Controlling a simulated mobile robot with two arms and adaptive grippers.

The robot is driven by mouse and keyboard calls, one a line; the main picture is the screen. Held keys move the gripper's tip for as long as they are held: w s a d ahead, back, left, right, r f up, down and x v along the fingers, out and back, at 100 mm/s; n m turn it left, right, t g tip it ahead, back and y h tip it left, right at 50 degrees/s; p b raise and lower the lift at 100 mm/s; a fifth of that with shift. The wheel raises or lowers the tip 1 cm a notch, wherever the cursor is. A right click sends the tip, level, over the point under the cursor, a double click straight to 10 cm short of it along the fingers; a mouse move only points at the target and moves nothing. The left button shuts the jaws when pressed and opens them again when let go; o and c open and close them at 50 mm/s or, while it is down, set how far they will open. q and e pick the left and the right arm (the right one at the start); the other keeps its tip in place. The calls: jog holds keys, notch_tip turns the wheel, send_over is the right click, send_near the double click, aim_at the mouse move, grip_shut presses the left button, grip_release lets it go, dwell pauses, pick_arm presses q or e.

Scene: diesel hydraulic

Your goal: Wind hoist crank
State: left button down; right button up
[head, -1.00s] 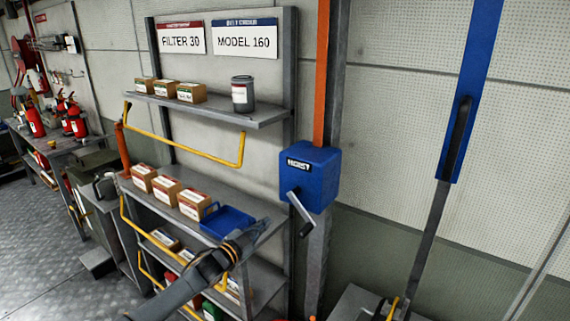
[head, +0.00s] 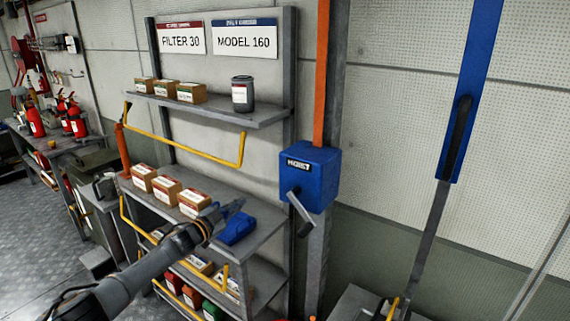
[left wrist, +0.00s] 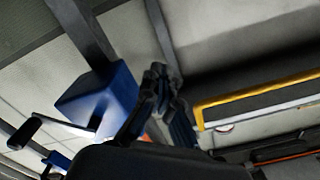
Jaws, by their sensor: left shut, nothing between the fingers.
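The blue hoist box (head: 312,177) is fixed to a grey post, with a "HOIST" label on its front. Its crank (head: 300,211) hangs from the front, a grey arm slanting down to the right with a dark handle at its end. My left gripper (head: 238,206) is shut and empty, in front of the shelf and left of the crank, apart from it. In the left wrist view the hoist box (left wrist: 98,98) and crank (left wrist: 62,125) show left of the gripper (left wrist: 158,75). My right gripper is not in view.
A shelf rack (head: 262,114) with boxes, a grey can (head: 243,94) and yellow rails (head: 190,146) stands left of the hoist. A long lever with a blue plate (head: 478,70) stands at the right.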

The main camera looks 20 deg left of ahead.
pick_arm(q)
jog(key=s+d+r, duration=0.1)
jog(key=d+r, duration=0.2)
jog(key=r, duration=1.1)
jog(key=shift+r, duration=0.35)
jog(key=c, duration=2)
grip_release()
jog(key=shift+d, duration=0.1)
jog(key=shift+c, duration=0.2)
jog(key=o, duration=0.4)
jog(key=shift+o, duration=0.2)
jog(key=shift+s, duration=0.1)
